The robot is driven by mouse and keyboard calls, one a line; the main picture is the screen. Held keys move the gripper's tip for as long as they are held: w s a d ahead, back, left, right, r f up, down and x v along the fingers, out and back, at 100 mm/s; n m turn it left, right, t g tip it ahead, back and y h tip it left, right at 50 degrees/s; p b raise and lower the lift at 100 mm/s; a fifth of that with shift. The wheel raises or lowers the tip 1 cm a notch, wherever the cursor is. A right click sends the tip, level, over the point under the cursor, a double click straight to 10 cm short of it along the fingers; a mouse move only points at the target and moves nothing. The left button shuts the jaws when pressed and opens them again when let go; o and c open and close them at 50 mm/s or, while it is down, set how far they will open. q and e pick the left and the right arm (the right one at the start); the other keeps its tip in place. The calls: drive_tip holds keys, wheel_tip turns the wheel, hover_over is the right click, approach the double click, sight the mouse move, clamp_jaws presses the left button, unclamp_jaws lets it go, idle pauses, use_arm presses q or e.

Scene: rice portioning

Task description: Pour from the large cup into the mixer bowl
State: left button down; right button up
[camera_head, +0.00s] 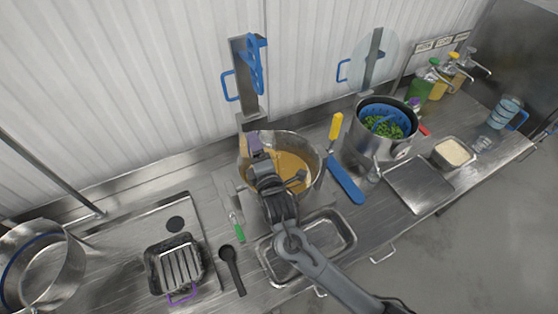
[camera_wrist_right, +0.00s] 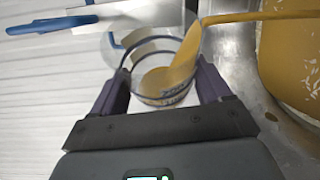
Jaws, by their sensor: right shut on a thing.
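The mixer bowl (camera_head: 311,146) is a round metal bowl holding orange-yellow liquid, at the middle of the counter. My right gripper (camera_head: 256,148) is over the bowl's left side. In the right wrist view my right gripper (camera_wrist_right: 163,88) is shut on the large cup (camera_wrist_right: 118,60), a clear cup with dark markings. The cup is tilted, and an orange stream runs from its mouth toward the bowl (camera_wrist_right: 270,90) at the right. Some orange liquid is still inside the cup. In the head view the cup is mostly hidden by the gripper. My left gripper is not in view.
A metal pot (camera_head: 362,148) with a blue basket of greens stands right of the bowl. A metal tray (camera_head: 335,240) is in front. A black ladle (camera_head: 232,268) lies front left. A clear blue-banded jug (camera_head: 503,112) stands far right.

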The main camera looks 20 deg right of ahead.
drive_tip(key=shift+d+f+m, duration=0.15)
drive_tip(key=shift+f+m, duration=0.05)
drive_tip(key=shift+m, duration=0.2)
drive_tip(key=shift+s+d+r+m+t+b, duration=0.1)
drive_tip(key=shift+r+m+t+b, duration=0.1)
drive_tip(key=shift+m+t+b, duration=0.15)
idle(0.7)
